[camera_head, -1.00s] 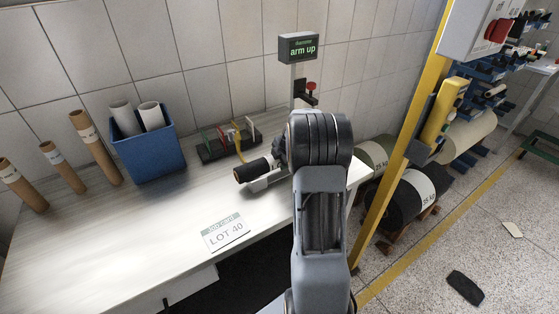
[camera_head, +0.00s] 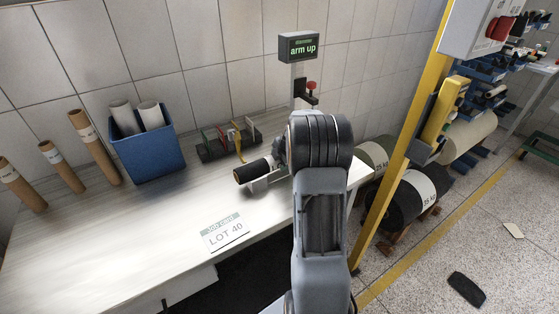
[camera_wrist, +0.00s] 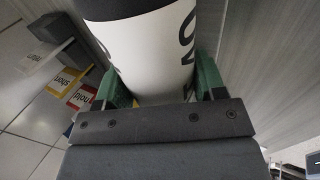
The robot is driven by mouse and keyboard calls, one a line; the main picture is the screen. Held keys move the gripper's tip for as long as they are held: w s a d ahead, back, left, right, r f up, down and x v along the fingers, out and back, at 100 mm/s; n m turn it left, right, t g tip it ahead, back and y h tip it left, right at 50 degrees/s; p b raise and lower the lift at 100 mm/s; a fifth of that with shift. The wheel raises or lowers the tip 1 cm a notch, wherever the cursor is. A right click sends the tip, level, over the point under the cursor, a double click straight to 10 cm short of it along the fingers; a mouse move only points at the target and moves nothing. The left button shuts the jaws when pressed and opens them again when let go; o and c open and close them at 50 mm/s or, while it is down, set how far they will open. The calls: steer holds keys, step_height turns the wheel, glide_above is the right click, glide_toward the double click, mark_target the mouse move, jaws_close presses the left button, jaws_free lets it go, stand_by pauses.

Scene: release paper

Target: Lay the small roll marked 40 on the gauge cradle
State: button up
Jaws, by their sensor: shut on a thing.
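A small dark roll with a pale label band (camera_head: 253,170) is over the right part of the bench, roughly level. The gauge cradle (camera_head: 262,184), a low light-grey piece, shows just beneath it; I cannot tell whether they touch. In the wrist view the roll (camera_wrist: 155,50) fills the top middle, black with a white label and only partly visible dark lettering; no 40 is readable. My gripper (camera_wrist: 158,88) is shut on it, green pads on both sides. In the head view my arm hides most of the gripper. The gauge display (camera_head: 299,47) reads "arm up".
A rack of coloured cards (camera_head: 228,139) stands behind the roll. A blue bin (camera_head: 148,153) with pale rolls and several brown tubes (camera_head: 62,166) stand left. A LOT 40 card (camera_head: 227,234) lies in front. A yellow post (camera_head: 393,160) rises to the right.

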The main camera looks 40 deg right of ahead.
steer(key=o, duration=1.2)
steer(key=b+v, duration=0.1)
steer(key=v, duration=1.2)
steer(key=shift+s+r, duration=0.2)
steer(key=shift+r, duration=0.15)
